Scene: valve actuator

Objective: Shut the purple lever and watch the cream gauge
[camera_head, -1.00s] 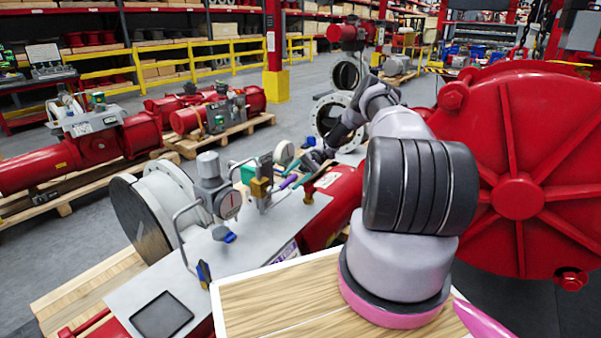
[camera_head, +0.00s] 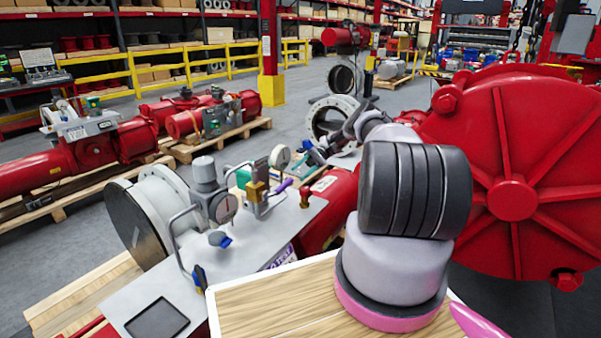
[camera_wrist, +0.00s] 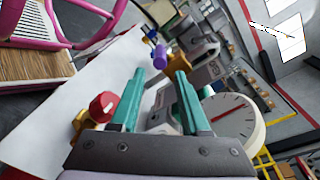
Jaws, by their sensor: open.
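The purple lever (camera_head: 282,186) sticks out to the right of a brass valve (camera_head: 256,190) on the grey panel. In the wrist view the purple lever (camera_wrist: 160,56) shows just beyond and between my fingertips, with no contact visible. The cream gauge (camera_head: 280,157) stands behind the valve. In the wrist view the cream gauge (camera_wrist: 236,121) is large beside the right finger, with a red needle on a pale dial. My gripper (camera_wrist: 160,76) has teal fingers that are apart and empty. In the head view my gripper (camera_head: 312,156) is small, right of the cream gauge and apart from the lever.
A grey regulator with a dark-rimmed gauge (camera_head: 223,208) and a bent metal handle stand on the panel (camera_head: 150,285). A red knob (camera_wrist: 103,105) is close to my left finger in the wrist view. A large red round housing (camera_head: 520,190) fills the right.

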